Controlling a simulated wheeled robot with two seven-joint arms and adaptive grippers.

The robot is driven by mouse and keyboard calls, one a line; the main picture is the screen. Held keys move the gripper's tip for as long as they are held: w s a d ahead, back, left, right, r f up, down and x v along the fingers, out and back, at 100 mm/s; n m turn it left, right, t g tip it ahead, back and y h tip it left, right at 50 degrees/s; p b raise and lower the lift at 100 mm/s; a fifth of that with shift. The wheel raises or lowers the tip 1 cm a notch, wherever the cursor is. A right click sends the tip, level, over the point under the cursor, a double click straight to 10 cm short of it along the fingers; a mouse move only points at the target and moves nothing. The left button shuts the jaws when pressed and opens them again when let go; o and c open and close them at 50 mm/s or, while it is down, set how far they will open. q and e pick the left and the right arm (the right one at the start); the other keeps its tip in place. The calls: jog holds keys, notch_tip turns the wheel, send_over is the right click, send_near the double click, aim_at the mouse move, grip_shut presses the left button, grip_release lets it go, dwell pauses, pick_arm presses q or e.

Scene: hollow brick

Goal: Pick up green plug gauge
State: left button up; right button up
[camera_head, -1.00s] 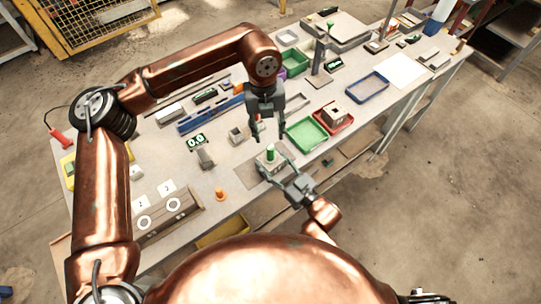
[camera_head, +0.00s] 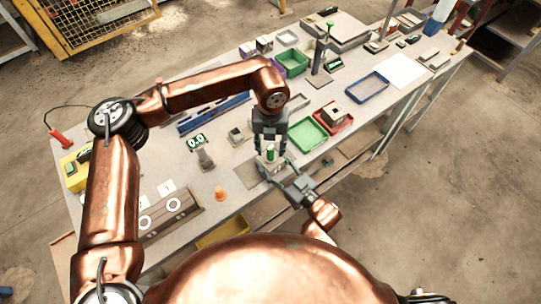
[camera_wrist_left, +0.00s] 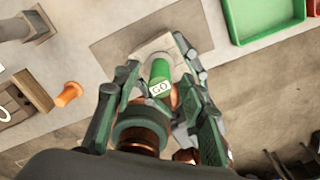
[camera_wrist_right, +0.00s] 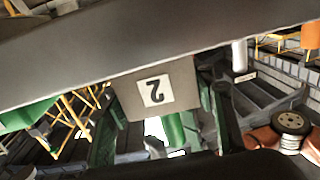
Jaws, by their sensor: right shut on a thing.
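My right gripper (camera_head: 283,171) is shut on the block (camera_head: 262,165), coming from the table's front side. The right wrist view shows the block's face (camera_wrist_right: 128,97) with a "2" label, and part of the green handle (camera_wrist_right: 176,130) below it.
A green tray (camera_head: 306,136) and a red tray (camera_head: 347,122) with a block lie to the right. The table's front edge is close.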

aim_at(270, 157)
pick_arm(q)
notch_tip(270, 157, down, 3)
grip_shut()
dwell(0.5)
jog(key=shift+r, duration=0.1)
